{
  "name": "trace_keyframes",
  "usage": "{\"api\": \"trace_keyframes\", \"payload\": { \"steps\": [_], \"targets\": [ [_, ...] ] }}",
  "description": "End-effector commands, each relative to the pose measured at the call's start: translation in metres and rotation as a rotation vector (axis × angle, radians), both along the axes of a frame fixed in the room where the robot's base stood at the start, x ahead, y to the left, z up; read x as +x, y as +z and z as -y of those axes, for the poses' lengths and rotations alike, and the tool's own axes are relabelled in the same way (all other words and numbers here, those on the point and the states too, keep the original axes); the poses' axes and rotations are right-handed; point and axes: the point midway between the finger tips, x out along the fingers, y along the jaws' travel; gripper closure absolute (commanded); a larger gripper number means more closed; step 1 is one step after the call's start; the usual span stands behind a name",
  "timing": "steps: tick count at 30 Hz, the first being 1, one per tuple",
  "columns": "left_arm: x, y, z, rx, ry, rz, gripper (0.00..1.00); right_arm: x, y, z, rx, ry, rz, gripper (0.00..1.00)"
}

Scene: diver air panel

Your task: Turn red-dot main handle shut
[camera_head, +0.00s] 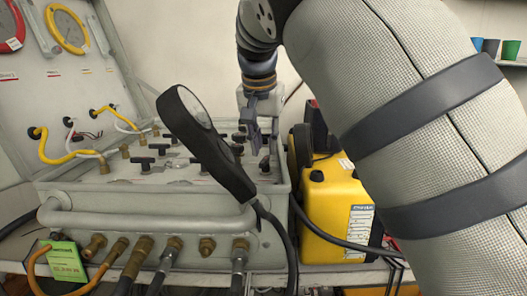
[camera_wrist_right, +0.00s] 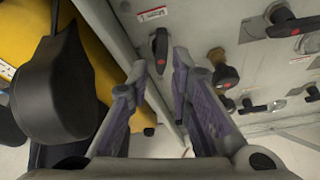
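In the right wrist view, a black handle with a red dot (camera_wrist_right: 160,48) stands on the grey panel face, ahead of the gap between my right fingertips. Another black handle with a red dot (camera_wrist_right: 295,24) is at the upper right, and a dark knob (camera_wrist_right: 226,74) stands near the right finger. My left gripper is not in view.
A black lamp-like object (camera_head: 205,140) with a cable stands in front of the panel. A yellow case (camera_head: 335,205) is close on the right. Hoses and brass fittings (camera_head: 207,246) line the panel's front. Several other black handles (camera_head: 146,163) stand on the panel.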

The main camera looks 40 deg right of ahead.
Motion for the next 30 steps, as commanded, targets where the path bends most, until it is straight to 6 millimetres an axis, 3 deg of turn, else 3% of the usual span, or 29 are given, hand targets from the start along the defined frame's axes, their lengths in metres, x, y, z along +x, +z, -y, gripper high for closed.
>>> {"api": "trace_keyframes", "payload": {
  "steps": [3,7,14,17,30],
  "targets": [
    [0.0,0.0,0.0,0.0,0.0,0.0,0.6,0.005,-0.018,0.006,-0.001,0.0,-0.002,0.8],
    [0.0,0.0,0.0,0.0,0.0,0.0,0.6,0.007,-0.026,0.009,-0.002,0.001,0.001,0.8],
    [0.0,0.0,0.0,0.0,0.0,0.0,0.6,0.007,-0.027,0.009,-0.001,0.001,0.002,0.8],
    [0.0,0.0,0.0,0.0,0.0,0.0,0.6,0.007,-0.027,0.009,-0.001,0.001,0.002,1.0],
    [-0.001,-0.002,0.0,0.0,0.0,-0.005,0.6,0.008,-0.027,0.009,-0.002,-0.046,-0.002,1.0]
  ]
}}
